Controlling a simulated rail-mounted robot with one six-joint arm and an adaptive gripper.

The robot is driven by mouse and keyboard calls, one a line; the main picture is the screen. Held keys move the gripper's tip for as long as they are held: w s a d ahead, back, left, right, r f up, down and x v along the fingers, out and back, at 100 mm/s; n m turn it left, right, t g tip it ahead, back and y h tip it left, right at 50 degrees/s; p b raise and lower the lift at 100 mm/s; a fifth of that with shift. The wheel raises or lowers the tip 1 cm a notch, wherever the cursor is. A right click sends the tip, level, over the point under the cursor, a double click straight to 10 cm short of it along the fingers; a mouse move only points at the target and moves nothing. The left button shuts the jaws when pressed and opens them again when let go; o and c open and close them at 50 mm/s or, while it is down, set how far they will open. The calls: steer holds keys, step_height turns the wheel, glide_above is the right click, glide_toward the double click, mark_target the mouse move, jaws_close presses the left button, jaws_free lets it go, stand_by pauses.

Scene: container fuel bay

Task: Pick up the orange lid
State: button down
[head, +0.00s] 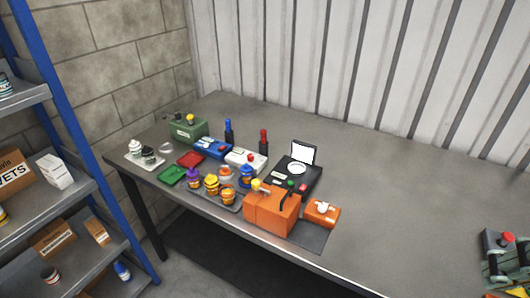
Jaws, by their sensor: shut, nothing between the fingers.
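Several small jars stand in a grey tray (233,208) on the workbench. Two yellow-orange jars (211,185) (227,197) have orange tops, and a purple-topped jar (193,175) and a blue jar (246,176) stand near them. A small orange round piece (225,171) lies on something pale just behind the jars. It looks like a loose lid, but it is too small to be certain. My gripper is not seen in this view, so its place relative to these things does not show.
A large orange box (272,212) and a smaller orange case (321,213) stand right of the jars. Behind are a green box (188,129), blue and red bottles (228,132) (263,141) and a black scale (293,176). The bench's right half (410,210) is mostly clear. Shelving (60,100) stands left.

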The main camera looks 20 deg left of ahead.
steer(key=c, duration=2.6)
jaws_free()
steer(key=shift+c, duration=0.2)
